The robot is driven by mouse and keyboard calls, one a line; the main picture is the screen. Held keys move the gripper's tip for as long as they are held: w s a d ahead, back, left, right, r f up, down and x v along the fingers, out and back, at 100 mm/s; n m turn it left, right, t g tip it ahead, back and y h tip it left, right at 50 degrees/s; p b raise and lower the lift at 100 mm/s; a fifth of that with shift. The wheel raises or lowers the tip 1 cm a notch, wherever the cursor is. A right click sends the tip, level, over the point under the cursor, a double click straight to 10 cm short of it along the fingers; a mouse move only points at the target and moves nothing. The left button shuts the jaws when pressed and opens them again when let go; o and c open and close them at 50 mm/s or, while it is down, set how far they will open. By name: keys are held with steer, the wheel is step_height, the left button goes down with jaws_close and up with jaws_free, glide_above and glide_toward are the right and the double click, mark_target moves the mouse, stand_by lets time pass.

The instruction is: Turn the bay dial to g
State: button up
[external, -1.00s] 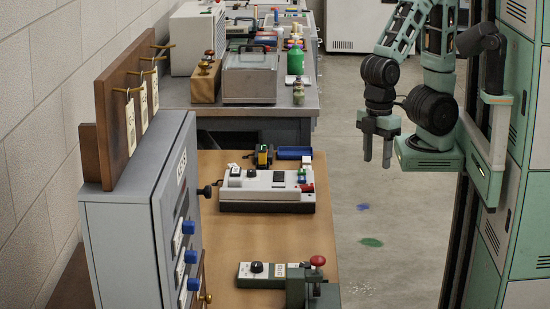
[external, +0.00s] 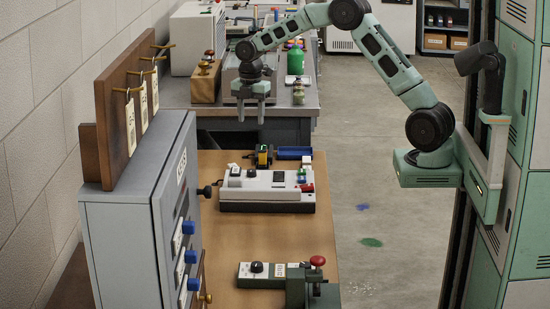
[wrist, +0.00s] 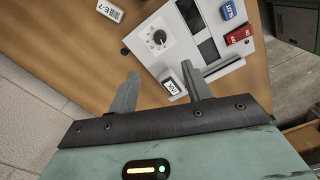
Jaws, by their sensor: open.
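A round black dial (wrist: 159,37) with marks around it sits on a white plate on the pale device in the wrist view. Its letters are too small to read, so I cannot tell its setting. The device (external: 267,206) stands on the wooden table in the external view. A second black knob (external: 257,267) is on a small grey box nearer the front; I cannot tell which is the bay dial. My gripper (external: 252,112) is open and empty, pointing down above the table's far end. In the wrist view my gripper's fingertips (wrist: 159,72) are apart, short of the dial and touching nothing visible.
The device also carries a blue switch (wrist: 228,10), a red switch (wrist: 239,34) and a labelled white block (wrist: 172,86). A grey cabinet (external: 130,240) stands at left. A red-knobbed green fixture (external: 312,287) is at front right. Bare tabletop (external: 270,237) lies between.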

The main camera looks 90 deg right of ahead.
mark_target(252, 170)
step_height(252, 170, down, 17)
steer(key=shift+f+p, duration=0.1)
steer(key=shift+p, duration=0.4)
steer(key=c, duration=1)
